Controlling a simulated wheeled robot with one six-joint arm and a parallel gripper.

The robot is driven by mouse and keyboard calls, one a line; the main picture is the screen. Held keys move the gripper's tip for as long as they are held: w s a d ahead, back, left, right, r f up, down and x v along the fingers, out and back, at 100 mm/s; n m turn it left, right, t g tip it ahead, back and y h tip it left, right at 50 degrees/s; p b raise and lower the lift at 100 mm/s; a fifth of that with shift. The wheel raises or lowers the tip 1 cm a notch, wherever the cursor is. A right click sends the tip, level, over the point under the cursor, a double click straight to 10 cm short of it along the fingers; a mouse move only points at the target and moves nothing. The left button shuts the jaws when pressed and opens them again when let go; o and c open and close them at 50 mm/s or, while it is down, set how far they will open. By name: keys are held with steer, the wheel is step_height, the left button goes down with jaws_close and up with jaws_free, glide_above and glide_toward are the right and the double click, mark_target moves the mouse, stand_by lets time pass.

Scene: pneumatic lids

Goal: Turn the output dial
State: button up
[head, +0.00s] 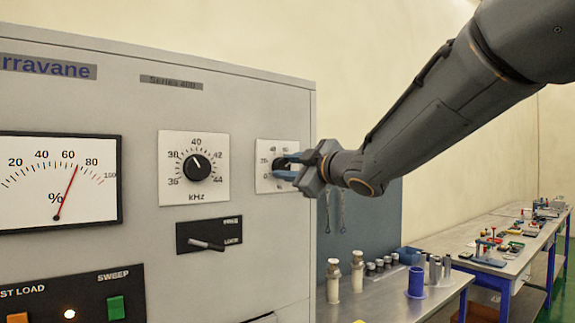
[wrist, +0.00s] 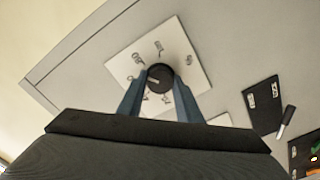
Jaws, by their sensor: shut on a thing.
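The output dial is a black round knob (wrist: 160,77) on a square white scale plate (wrist: 187,58), seen from close by in the wrist view. In the head view its plate (head: 264,151) is on the right part of the grey panel, and the knob is partly hidden by my gripper (head: 286,167). My gripper's two blue fingers (wrist: 160,96) are on either side of the knob, shut on it. A pale pointer mark shows on the knob face in the wrist view. Some numbers on the plate are hidden or unreadable.
Left of it are the kHz dial (head: 197,167), a percent meter (head: 60,180) with its red needle near 70, and a lever switch (head: 208,236). A lit lamp (head: 69,314) and green button (head: 115,308) sit lower. A metal bench (head: 385,300) with small parts stands right.

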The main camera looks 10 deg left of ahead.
stand_by(0.3)
steer(key=o, duration=1)
steer(key=shift+o, duration=0.2)
steer(key=b+v, duration=0.2)
steer(key=v, duration=0.6)
steer(key=shift+b, duration=0.3)
